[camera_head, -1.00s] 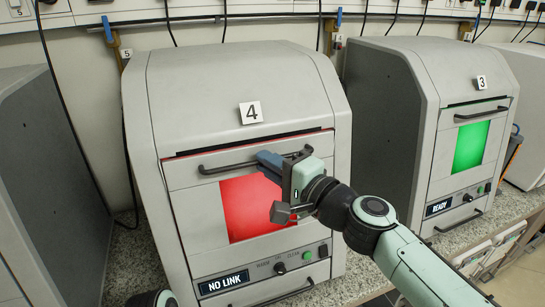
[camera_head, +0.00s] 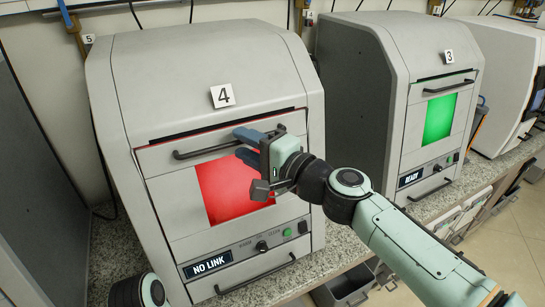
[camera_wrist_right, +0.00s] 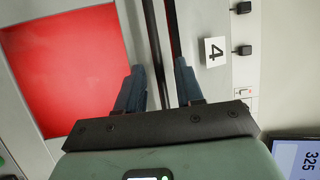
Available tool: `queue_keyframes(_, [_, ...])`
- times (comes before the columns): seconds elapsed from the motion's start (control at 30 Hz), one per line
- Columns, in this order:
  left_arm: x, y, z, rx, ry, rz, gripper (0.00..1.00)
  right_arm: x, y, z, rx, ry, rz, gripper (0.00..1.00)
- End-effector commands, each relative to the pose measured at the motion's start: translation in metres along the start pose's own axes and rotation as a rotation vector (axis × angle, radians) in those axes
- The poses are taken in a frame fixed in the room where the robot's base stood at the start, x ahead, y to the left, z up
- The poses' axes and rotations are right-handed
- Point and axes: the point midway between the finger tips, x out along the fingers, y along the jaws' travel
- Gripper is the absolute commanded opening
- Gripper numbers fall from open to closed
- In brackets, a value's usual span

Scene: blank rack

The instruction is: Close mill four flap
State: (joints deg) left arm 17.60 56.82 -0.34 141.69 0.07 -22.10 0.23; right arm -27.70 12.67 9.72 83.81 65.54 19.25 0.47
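Mill four (camera_head: 210,65) is a grey cabinet with a "4" plate and a "NO LINK" display. Its flap (camera_head: 165,160) is upright in the front, with a red window (camera_head: 225,190) and a dark bar handle (camera_head: 205,152). A thin dark slit with a red line shows along the flap's top edge. My right gripper (camera_head: 250,147) is at the handle's right part, fingers spread, one above the bar and one below. In the right wrist view the fingers (camera_wrist_right: 158,85) are apart, with dark bar-like lines between them; contact cannot be told. My left gripper is not in view.
Mill three (camera_head: 435,60) stands to the right with a green window and a "READY" display. Another grey cabinet (camera_head: 40,190) stands close on the left. The speckled counter (camera_head: 335,245) has a narrow free strip in front. A grey bin (camera_head: 350,290) is below.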

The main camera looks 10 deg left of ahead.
Motion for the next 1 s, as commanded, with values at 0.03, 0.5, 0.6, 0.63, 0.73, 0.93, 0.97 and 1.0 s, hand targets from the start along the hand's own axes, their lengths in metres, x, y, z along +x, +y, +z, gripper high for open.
queue_keyframes(0.03, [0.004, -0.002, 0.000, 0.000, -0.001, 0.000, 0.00, -0.010, 0.001, -0.001, -0.002, 0.003, -0.001, 0.37])
queue_keyframes(0.5, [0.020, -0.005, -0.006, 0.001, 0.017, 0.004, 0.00, -0.105, 0.001, -0.001, -0.001, 0.002, 0.000, 0.37])
queue_keyframes(0.6, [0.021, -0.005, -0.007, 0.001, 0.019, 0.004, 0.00, -0.114, 0.001, -0.001, 0.000, 0.002, 0.001, 0.37])
queue_keyframes(0.63, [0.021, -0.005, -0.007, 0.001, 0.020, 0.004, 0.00, -0.116, 0.001, -0.001, 0.000, 0.002, 0.001, 0.37])
queue_keyframes(0.73, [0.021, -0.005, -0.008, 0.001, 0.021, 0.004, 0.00, -0.119, 0.001, -0.001, 0.000, 0.001, 0.001, 0.37])
queue_keyframes(0.93, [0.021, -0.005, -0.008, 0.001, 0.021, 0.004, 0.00, -0.119, 0.001, 0.000, 0.000, 0.001, 0.001, 0.37])
queue_keyframes(0.97, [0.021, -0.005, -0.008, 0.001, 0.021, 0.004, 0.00, -0.119, 0.001, 0.000, 0.000, 0.001, 0.001, 0.37])
queue_keyframes(1.0, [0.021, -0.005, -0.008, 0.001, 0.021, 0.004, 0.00, -0.119, 0.001, 0.000, 0.000, 0.001, 0.001, 0.37])
